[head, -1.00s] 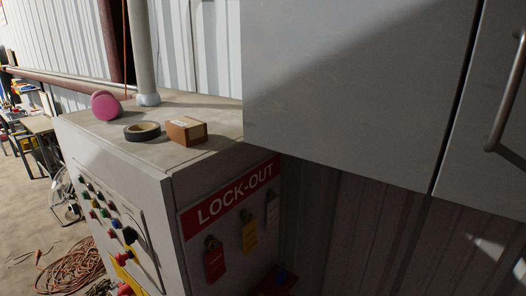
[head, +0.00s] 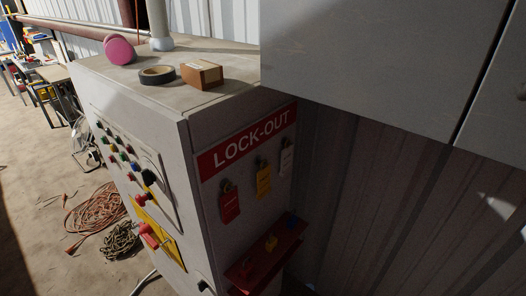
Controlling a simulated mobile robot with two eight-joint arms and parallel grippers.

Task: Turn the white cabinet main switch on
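The white cabinet (head: 150,108) stands left of centre, with its control panel on the front face seen at a steep angle. A red rotary handle on a yellow plate, which looks like the main switch (head: 150,236), sits low on that face. Its exact position is hard to read from this angle. Above it are several coloured buttons (head: 118,158) and a dark knob (head: 148,177). Neither of my grippers shows in the head view.
A pink disc (head: 119,49), a tape roll (head: 157,75) and a small box (head: 202,74) are on the cabinet top. The side has a LOCK-OUT sign (head: 252,141), hanging tags and a red shelf (head: 266,256). A grey cabinet (head: 370,60) overhangs at right. Cables (head: 97,212) lie on the floor.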

